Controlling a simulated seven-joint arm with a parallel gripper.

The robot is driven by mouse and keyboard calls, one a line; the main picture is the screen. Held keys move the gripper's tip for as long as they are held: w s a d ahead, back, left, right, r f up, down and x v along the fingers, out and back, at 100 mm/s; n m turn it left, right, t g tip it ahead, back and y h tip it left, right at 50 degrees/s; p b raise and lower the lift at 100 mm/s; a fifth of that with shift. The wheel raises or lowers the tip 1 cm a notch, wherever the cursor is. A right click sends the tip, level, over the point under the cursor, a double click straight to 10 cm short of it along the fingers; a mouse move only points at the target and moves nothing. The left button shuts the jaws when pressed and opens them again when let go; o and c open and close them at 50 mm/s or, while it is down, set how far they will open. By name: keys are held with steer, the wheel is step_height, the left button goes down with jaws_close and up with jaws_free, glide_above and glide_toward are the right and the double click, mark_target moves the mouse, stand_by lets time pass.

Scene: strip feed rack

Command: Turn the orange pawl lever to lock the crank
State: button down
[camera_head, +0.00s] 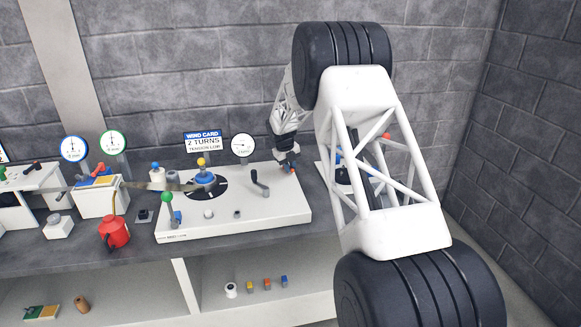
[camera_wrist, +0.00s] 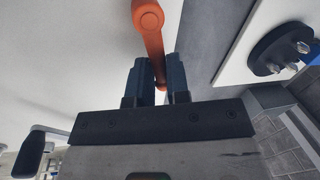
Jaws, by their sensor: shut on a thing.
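The orange pawl lever (camera_wrist: 152,35) runs down from a round hub at the top of the wrist view. Its lower end sits between the two dark fingers of my gripper (camera_wrist: 161,82), which is shut on it. In the head view my gripper (camera_head: 287,164) is at the back right corner of the white base plate (camera_head: 277,219); the lever is mostly hidden there. The dark crank (camera_head: 261,184) stands on the plate, left of and nearer than my gripper. A crank-like handle also shows at lower left in the wrist view (camera_wrist: 40,145).
A black disc (camera_head: 217,189) with a blue and yellow hub, a green-knobbed lever (camera_head: 167,198) and a dial gauge (camera_head: 243,146) are on or behind the plate. A red oil can (camera_head: 114,232) stands left. Another white plate (camera_wrist: 245,55) lies right of the lever.

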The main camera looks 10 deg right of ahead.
stand_by(0.3)
steer(key=c, duration=1.1)
jaws_free()
steer(key=shift+r, duration=0.1)
step_height(320, 180, up, 8)
steer(key=a, duration=0.1)
steer(key=shift+s+a+f, duration=0.25)
